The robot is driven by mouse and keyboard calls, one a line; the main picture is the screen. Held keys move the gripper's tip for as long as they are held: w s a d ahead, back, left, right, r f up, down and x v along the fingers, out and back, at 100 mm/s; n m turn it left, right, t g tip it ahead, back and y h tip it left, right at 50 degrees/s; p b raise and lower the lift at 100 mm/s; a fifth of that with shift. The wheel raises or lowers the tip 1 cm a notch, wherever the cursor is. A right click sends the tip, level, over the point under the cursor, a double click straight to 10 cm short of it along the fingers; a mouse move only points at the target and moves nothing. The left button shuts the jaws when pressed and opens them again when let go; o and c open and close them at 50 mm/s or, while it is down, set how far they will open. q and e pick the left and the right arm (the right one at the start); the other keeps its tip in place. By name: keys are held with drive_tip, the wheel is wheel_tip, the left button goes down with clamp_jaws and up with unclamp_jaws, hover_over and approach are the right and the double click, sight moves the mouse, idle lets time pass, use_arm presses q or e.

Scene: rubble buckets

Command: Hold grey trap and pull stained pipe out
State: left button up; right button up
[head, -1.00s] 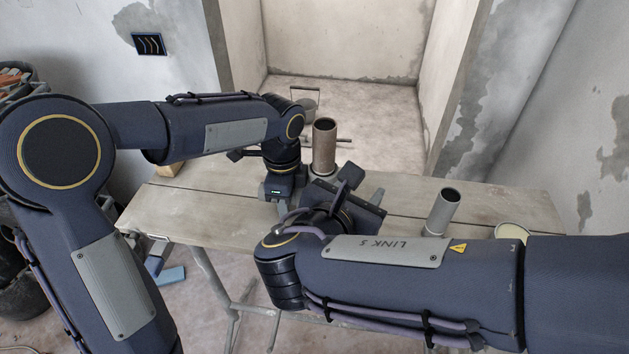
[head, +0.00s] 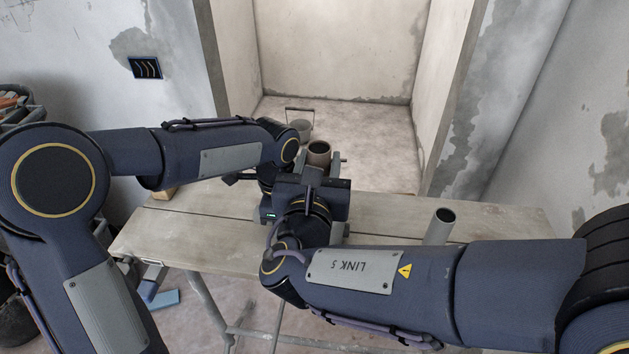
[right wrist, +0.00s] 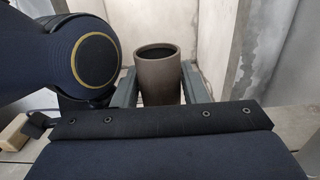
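The stained pipe (head: 319,158) stands upright, brown-grey with an open dark top, near the back edge of the bench. It also shows in the right wrist view (right wrist: 160,80). My right gripper (head: 321,165) is open, with one finger on each side of the pipe and narrow gaps seeming to remain. Its palm hides the pipe's lower part. The grey trap at the pipe's foot is hidden behind my right gripper in the head view. My left gripper (head: 272,198) is low beside the pipe's foot; its fingers are hidden, so its hold cannot be told.
A plain grey pipe (head: 439,226) stands on the bench (head: 210,221) to the right. A wood block (head: 163,192) lies at the bench's left end. A bucket (head: 301,129) is on the floor beyond.

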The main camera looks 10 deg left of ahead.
drive_tip(key=shift+w, duration=1)
drive_tip(key=c, duration=0.7)
drive_tip(key=shift+r, duration=0.15)
use_arm(q)
drive_tip(key=shift+d, duration=0.1)
use_arm(e)
drive_tip(key=shift+r, duration=1.4)
drive_tip(key=shift+a+r, duration=0.1)
drive_tip(key=shift+r, duration=0.1)
